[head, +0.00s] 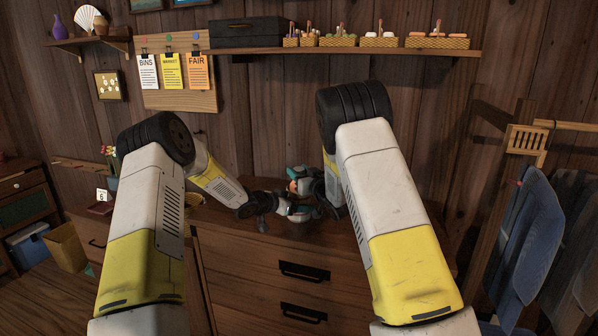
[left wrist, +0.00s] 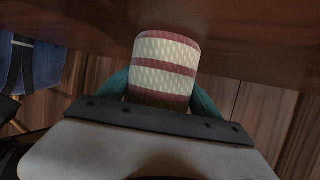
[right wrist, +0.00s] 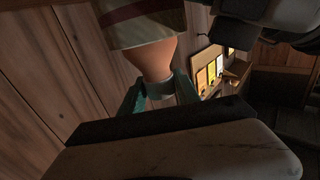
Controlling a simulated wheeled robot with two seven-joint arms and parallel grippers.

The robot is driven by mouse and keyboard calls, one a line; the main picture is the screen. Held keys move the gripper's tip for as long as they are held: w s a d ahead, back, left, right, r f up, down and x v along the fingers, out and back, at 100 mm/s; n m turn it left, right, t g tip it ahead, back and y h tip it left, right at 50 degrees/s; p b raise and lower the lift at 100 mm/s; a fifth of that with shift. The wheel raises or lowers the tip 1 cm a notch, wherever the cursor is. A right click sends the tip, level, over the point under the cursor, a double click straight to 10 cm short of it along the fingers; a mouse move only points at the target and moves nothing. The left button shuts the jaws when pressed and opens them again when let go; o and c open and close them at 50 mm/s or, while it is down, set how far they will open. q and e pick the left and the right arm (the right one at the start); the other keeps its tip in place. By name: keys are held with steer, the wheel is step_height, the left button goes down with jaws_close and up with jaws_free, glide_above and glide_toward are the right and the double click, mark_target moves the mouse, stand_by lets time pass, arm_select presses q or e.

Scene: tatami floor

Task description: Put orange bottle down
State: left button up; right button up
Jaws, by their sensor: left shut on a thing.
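A bottle with a cream and dark red striped body shows in the left wrist view (left wrist: 163,70). My left gripper (head: 284,207) is shut on that striped body, its teal fingers on both sides. In the right wrist view, the striped part is at the top, with an orange tapered neck (right wrist: 157,60) and a pale collar below. My right gripper (head: 306,184) has its teal fingers on both sides of the collar; whether they press on it is unclear. In the head view the grippers meet above the dresser top and mostly hide the bottle.
The wooden dresser (head: 245,262) with dark handles stands below my grippers. A wall shelf (head: 400,51) holds several small baskets and a dark box. Notes hang on a board (head: 205,100). Blue clothes (head: 530,225) hang at the right. A yellow bin (head: 66,247) stands at the left.

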steer(key=shift+o, duration=1.4)
steer(key=shift+r, duration=0.15)
